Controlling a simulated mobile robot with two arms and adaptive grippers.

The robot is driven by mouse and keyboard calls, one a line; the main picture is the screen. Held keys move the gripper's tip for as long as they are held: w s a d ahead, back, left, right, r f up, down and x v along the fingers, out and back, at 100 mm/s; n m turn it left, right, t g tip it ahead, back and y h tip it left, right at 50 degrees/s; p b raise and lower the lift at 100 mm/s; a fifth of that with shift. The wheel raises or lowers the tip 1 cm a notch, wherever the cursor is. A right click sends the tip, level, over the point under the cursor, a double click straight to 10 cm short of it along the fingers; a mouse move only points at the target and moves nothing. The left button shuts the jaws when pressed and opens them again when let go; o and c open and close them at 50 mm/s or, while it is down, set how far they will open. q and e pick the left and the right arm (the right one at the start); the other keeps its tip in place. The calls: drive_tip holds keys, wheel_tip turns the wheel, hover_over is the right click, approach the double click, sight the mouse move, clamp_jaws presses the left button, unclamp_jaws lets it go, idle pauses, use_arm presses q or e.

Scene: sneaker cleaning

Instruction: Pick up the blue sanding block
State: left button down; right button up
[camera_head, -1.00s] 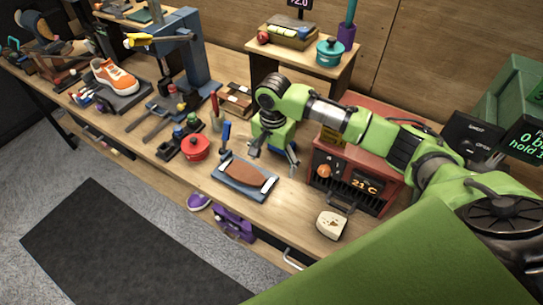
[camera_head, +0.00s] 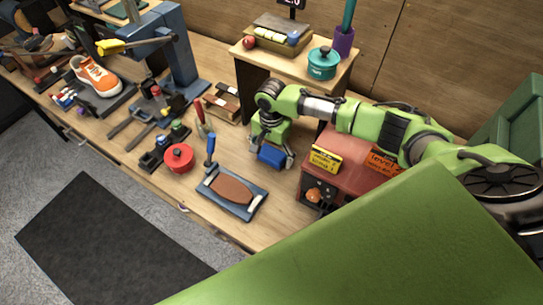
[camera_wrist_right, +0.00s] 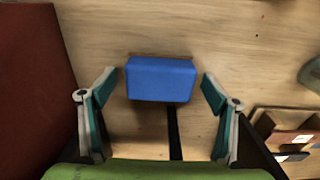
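The blue sanding block (camera_head: 271,156) lies on the wooden workbench, partly covered by my right gripper in the head view. My right gripper (camera_head: 272,163) is directly above it, pointing down. In the right wrist view the block (camera_wrist_right: 160,79) sits between the tips of the right gripper (camera_wrist_right: 157,92). The two fingers are spread, with a gap on each side of the block. My left gripper is not in view.
A red box-shaped unit (camera_head: 343,169) stands right beside my gripper. A tray with a brown sole (camera_head: 233,190), a red pot (camera_head: 179,158) and a blue-handled tool (camera_head: 211,147) lie to the left. A raised shelf (camera_head: 292,67) with a teal pot (camera_head: 323,64) stands behind.

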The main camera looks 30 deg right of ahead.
sight(271, 153)
drive_tip(key=c, duration=1.1)
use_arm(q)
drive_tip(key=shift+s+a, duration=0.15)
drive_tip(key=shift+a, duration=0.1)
use_arm(e)
drive_tip(key=shift+d, duration=0.1)
drive_tip(key=shift+c, duration=0.4)
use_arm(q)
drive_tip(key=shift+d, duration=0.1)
